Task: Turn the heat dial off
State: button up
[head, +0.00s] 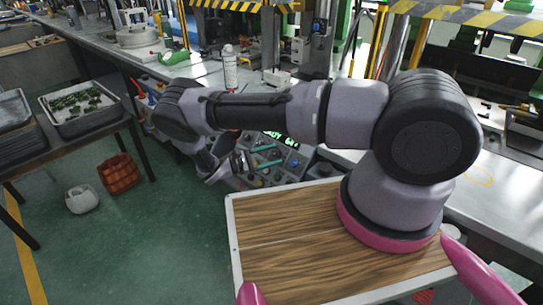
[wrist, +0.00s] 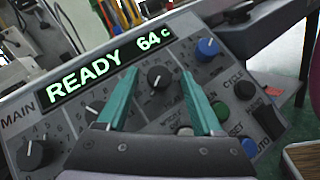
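A grey control panel (wrist: 70,122) fills the wrist view, with a lit display (wrist: 105,65) reading "READY 64 c". My gripper (wrist: 158,76) is open, its two teal fingers spread over the panel. A black dial (wrist: 158,77) with a pale pointer line sits between the fingertips; I see no finger closed on it. I cannot read its label, so I cannot tell if it is the heat dial. Other dials are a large black one (wrist: 37,153) by "MAIN", a blue one (wrist: 208,48) and a black one (wrist: 244,90) by "CYCLE". In the head view my gripper (head: 278,154) is over the panel.
In the head view, a spray can (head: 230,66) stands on the bench behind my arm. A table with a tray (head: 78,108) and two baskets (head: 118,174) are at left. Green floor is clear between.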

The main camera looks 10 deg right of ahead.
jog(key=s+a, duration=0.1)
jog(key=a, duration=0.9)
jog(key=shift+s+a+f, duration=0.25)
jog(key=shift+a, duration=0.1)
jog(key=d+r+m+g+y, duration=0.25)
jog(key=r+y, duration=0.25)
jog(key=r, duration=0.7)
jog(key=d+r+m+g+y, duration=0.1)
jog(key=d+r+m+y, duration=0.3)
jog(key=r, duration=0.7)
jog(key=d+r+m+g+y, duration=0.2)
jog(key=d+r+m+y, duration=0.25)
jog(key=r, duration=0.75)
jog(key=s+d+r+m+t+y, duration=0.2)
jog(key=s+r+y, duration=0.1)
jog(key=s+r, duration=0.3)
jog(key=s+d+r+m+t+y, duration=0.1)
jog(key=s+d+r+t+y, duration=0.15)
jog(key=r, duration=0.55)
jog(key=s+d+r+m+t+y, duration=0.1)
jog(key=s+r+m+t, duration=0.3)
jog(key=s, duration=0.8)
jog(key=shift+s+d+r+t, duration=0.25)
jog(key=shift+d+r+t, duration=0.4)
jog(key=shift+r+t, duration=0.2)
